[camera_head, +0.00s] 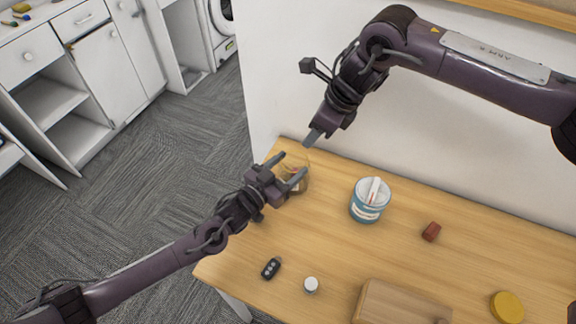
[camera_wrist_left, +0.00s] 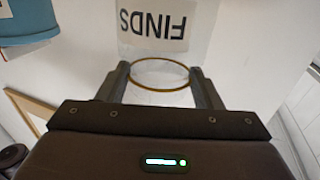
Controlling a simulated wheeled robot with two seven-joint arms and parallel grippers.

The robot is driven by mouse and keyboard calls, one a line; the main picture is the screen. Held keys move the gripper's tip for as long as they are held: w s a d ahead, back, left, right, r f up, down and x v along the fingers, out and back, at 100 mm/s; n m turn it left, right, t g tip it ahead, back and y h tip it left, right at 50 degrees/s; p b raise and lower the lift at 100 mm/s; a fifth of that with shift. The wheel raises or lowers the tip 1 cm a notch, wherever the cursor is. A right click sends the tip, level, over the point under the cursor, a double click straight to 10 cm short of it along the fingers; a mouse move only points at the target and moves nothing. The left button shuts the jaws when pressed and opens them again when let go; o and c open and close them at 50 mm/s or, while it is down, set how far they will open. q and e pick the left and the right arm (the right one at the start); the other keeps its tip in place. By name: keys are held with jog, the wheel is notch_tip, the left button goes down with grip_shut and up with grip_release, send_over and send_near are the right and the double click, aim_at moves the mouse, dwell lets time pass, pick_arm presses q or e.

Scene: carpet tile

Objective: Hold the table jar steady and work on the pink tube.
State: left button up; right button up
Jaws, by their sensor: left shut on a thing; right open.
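A clear glass jar (camera_head: 303,160) stands at the far left end of the wooden table. In the left wrist view the jar (camera_wrist_left: 160,73) shows a gold-brown rim and an upside-down "FINDS" label. My left gripper (camera_head: 289,168) is shut on the jar, its fingers on either side. My right gripper (camera_head: 308,140) is open, just above and beside the jar's far side, with nothing seen in it. A small reddish patch shows at the jar, partly hidden by my left fingers. I cannot tell whether it is the pink tube, which I cannot make out clearly elsewhere.
A blue tub (camera_head: 366,212) with a pale stick-like piece on top stands right of the jar. The wall is close behind.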

pick_arm(q)
jog(key=o, duration=1.2)
jog(key=v, duration=1.2)
jog(key=shift+a, duration=0.15)
